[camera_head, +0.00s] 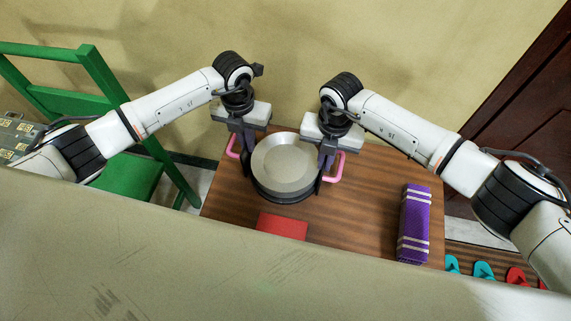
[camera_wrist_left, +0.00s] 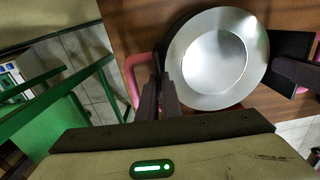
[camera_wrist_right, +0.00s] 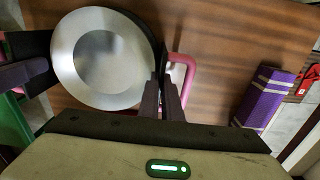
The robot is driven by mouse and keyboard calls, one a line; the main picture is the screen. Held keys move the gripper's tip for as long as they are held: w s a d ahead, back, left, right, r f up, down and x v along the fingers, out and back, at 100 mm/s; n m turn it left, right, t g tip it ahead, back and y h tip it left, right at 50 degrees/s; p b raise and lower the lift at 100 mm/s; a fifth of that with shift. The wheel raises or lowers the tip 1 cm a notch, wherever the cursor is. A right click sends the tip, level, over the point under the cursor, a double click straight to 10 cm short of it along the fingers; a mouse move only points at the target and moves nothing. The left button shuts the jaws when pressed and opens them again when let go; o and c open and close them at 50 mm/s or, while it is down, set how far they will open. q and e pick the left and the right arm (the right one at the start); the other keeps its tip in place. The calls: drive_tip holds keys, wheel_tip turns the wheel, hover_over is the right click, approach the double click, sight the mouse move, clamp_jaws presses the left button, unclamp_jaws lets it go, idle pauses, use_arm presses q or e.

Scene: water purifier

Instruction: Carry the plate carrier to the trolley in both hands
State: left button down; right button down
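The plate carrier (camera_head: 285,197) is a round dark holder with a pink loop handle on each side. It bears a round metallic plate (camera_head: 272,164), which also fills much of the left wrist view (camera_wrist_left: 190,85) and the right wrist view (camera_wrist_right: 68,60). My left gripper (camera_head: 240,150) is at the left pink handle (camera_head: 231,148), fingers close together. My right gripper (camera_head: 325,165) is at the right pink handle (camera_head: 340,166), fingers likewise close together. Both look shut on the handle sides; the fingers hide the exact contact. I cannot tell whether the carrier touches the tabletop. No separate trolley is identifiable.
The carrier is over a brown wooden tabletop (camera_head: 365,215). A red box (camera_head: 283,225) is in front of it and a purple striped box (camera_head: 413,225) at right. A green chair (camera_head: 130,180) stands left. Slippers (camera_head: 484,270) lie at lower right. A wall is behind.

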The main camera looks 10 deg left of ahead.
use_arm(q)
drive_tip(key=shift+r, duration=0.1)
use_arm(e)
drive_tip(key=shift+r, duration=0.1)
